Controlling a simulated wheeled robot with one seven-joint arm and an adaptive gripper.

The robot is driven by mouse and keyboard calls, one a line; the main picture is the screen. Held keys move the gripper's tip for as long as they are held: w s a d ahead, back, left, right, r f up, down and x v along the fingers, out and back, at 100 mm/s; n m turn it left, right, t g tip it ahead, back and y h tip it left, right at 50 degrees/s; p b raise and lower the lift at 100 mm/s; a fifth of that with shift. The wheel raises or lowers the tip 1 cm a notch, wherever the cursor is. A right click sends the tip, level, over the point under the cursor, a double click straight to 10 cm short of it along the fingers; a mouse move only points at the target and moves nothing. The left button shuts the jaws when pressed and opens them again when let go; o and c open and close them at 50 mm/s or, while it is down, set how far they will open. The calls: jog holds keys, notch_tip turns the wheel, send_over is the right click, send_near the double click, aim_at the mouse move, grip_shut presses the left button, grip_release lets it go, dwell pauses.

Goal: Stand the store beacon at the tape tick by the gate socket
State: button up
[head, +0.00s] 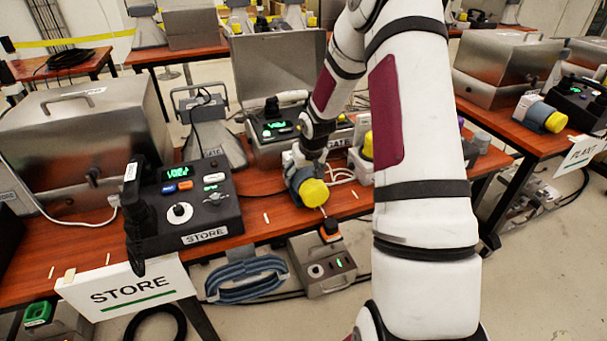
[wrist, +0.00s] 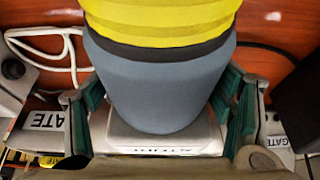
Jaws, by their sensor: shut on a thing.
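The beacon in my gripper has a blue-grey body (head: 300,180) and a yellow cap (head: 314,193). In the head view it is near the front edge of the middle table, cap toward the camera and apparently tilted. In the wrist view the body (wrist: 160,90) fills the middle between the green-padded fingers. My gripper (wrist: 160,108) is shut on it; it also shows in the head view (head: 303,162). A pale plate with partly hidden lettering shows at the body's lower end. White tape ticks (head: 266,218) (head: 355,195) lie on the tabletop. I cannot tell whether the beacon touches the table.
The STORE console (head: 185,205) with its black handset (head: 133,215) stands to the left. A console with a green display (head: 277,128) and a GATE label (head: 340,143) are behind my gripper. Another yellow-topped piece (head: 368,147) and white cables (head: 340,172) are close on the right.

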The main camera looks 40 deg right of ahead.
jog(key=o, duration=1.9)
jog(key=shift+o, duration=0.2)
jog(key=p+v, duration=0.2)
jog(key=v, duration=1)
jog(key=shift+s+a+r+p, duration=0.1)
jog(key=shift+r+p, duration=0.05)
jog(key=shift+p, duration=0.15)
jog(key=s+a+r+n+g, duration=0.1)
jog(key=s+a+r+n, duration=0.1)
jog(key=s+a+r, duration=1.3)
jog(key=s+a, duration=0.2)
jog(key=s, duration=0.3)
jog(key=s+a+r, duration=0.1)
jog(key=s+a, duration=0.2)
jog(key=s, duration=0.4)
jog(key=s+a+r+n+g+y, duration=0.1)
jog(key=s+a, duration=0.2)
jog(key=s, duration=0.3)
jog(key=shift+s, duration=0.3)
